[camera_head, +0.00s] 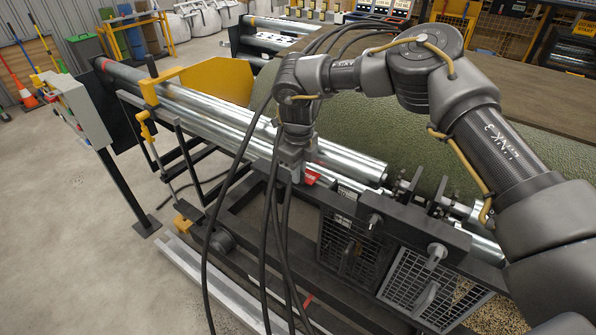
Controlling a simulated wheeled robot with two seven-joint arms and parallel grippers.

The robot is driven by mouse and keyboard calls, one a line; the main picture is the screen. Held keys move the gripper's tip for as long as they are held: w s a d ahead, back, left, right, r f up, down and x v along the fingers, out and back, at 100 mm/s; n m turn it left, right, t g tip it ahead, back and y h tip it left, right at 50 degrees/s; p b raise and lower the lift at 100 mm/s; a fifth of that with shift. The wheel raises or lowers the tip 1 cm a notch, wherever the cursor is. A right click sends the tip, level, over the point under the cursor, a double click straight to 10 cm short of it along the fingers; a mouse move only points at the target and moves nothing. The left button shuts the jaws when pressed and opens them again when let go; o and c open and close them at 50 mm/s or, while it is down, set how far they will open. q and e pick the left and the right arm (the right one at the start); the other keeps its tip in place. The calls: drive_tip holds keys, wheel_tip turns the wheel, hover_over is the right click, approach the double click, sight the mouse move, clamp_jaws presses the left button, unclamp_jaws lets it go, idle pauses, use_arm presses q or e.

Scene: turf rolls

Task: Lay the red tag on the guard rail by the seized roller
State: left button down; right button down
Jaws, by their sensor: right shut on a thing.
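My right gripper (291,172) points down over the front side of the roller machine, at the middle of the view. It is shut on the red tag (312,177), which sticks out to the right of the fingers. Part of the tag is hidden by the gripper. Long silver rollers (345,160) run just behind the gripper; I cannot tell which one is seized. A dark rail (336,208) runs along the machine's front, below and right of the tag. I cannot tell whether the tag touches it. My left gripper is out of view.
Black cables hang in front of the machine by my right gripper. Mesh guards (432,290) stand at the lower right. A grey control box (88,113) on a post is at the left. Green turf (440,150) lies behind the rollers. Bare floor is free at left.

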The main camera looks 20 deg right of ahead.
drive_tip(key=shift+w+f, duration=0.1)
drive_tip(key=shift+f, duration=0.55)
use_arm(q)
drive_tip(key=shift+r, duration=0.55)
use_arm(e)
drive_tip(key=shift+f, duration=0.15)
drive_tip(key=c, duration=1.5)
unclamp_jaws()
drive_tip(key=shift+o, duration=0.2)
